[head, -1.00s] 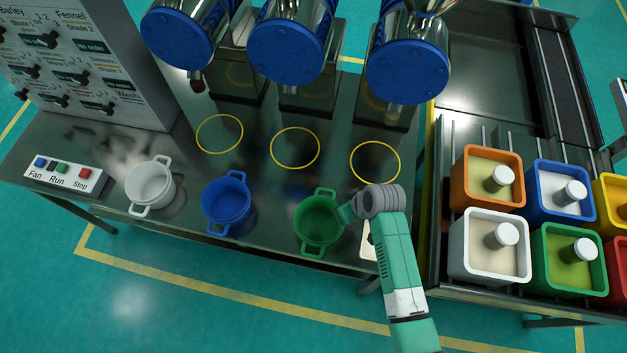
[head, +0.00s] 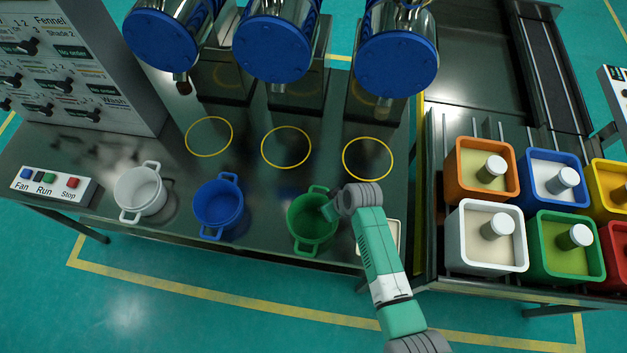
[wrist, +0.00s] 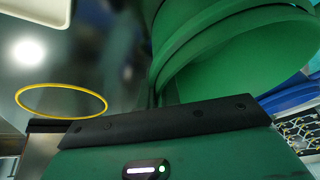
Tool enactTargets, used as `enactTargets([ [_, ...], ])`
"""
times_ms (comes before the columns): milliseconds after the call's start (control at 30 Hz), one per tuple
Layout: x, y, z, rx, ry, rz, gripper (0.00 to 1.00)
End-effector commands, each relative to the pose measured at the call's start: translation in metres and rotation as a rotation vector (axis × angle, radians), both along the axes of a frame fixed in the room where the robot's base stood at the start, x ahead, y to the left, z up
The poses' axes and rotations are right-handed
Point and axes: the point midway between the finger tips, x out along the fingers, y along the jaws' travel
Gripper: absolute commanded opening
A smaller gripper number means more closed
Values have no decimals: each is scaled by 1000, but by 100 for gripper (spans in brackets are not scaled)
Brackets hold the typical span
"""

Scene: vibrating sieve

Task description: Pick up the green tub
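The green tub (head: 298,217) stands upright on the dark metal bench in the head view, right of the blue tub. It has one handle at its far side and one at its near side. My gripper (head: 328,212) overlaps the right part of the tub's opening in the head view. In the wrist view the green tub (wrist: 240,65) is very close and fills the upper right, beyond the dark edge of my gripper. The fingers cannot be made out, so I cannot tell whether they are open or touch the tub.
A blue tub (head: 218,210) and a white tub (head: 140,194) stand to the left. Yellow circles (head: 367,158) mark the bench under blue-capped metal cylinders (head: 396,65). A pale tray (head: 392,238) lies partly behind my arm. Square coloured bins (head: 487,238) fill the right bench.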

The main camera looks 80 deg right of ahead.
Motion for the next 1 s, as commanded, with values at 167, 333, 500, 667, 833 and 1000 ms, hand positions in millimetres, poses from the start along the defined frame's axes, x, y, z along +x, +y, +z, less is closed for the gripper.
enactTargets([
  [167,0,0,0,0,0,0,0],
  [333,0,0,3,0,0,0,0],
  [500,0,0,21,-1,-1,1,0],
  [667,-11,5,36,1,2,-1,0],
  [833,-48,22,40,2,3,-1,0],
  [1000,-91,43,44,2,4,-1,0],
])
